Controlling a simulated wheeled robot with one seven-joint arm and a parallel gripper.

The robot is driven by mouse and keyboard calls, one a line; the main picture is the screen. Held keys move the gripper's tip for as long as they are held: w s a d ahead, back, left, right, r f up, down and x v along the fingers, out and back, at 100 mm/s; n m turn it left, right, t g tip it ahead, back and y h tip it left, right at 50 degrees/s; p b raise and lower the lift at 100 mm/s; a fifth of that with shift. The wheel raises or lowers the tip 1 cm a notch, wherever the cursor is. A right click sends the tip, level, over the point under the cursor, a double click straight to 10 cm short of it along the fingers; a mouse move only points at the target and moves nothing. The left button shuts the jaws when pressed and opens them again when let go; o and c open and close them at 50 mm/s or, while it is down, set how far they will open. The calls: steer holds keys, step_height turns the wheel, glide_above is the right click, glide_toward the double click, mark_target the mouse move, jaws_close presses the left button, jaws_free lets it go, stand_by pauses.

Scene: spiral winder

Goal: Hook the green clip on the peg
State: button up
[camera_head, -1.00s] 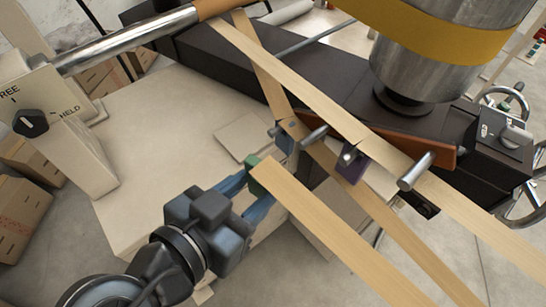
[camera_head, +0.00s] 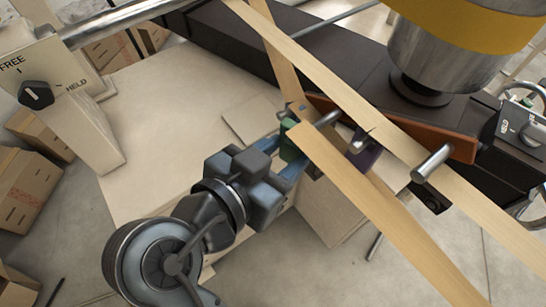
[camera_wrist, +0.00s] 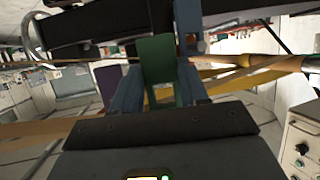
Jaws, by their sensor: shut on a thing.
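My gripper (camera_head: 291,152) is shut on the green clip (camera_head: 288,141), which sits at the end of a tan strip (camera_head: 370,200) running down to the right. In the wrist view the green clip (camera_wrist: 157,70) stands upright between my two blue fingers. A metal peg (camera_head: 328,118) shows just right of the clip in the head view; I cannot tell whether they touch. A blue clip (camera_wrist: 190,40) is just right of the green one in the wrist view. A purple clip (camera_head: 365,155) hangs farther right, by another small peg (camera_head: 362,138).
Two more tan strips cross the pegs. A thicker peg (camera_head: 432,163) stands at right by an orange-brown bar (camera_head: 400,128). A large metal cylinder with a yellow band (camera_head: 465,22) is above. A box with a FREE/HELD knob (camera_head: 36,95) is at left.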

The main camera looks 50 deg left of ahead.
steer(key=w+f+b, duration=0.1)
steer(key=w, duration=0.5)
steer(key=shift+w+d, duration=0.25)
steer(key=shift+w, duration=0.05)
stand_by(0.5)
stand_by(0.6)
steer(key=o, duration=1.1)
steer(key=shift+b+v, duration=0.6)
steer(key=shift+v, duration=3.25)
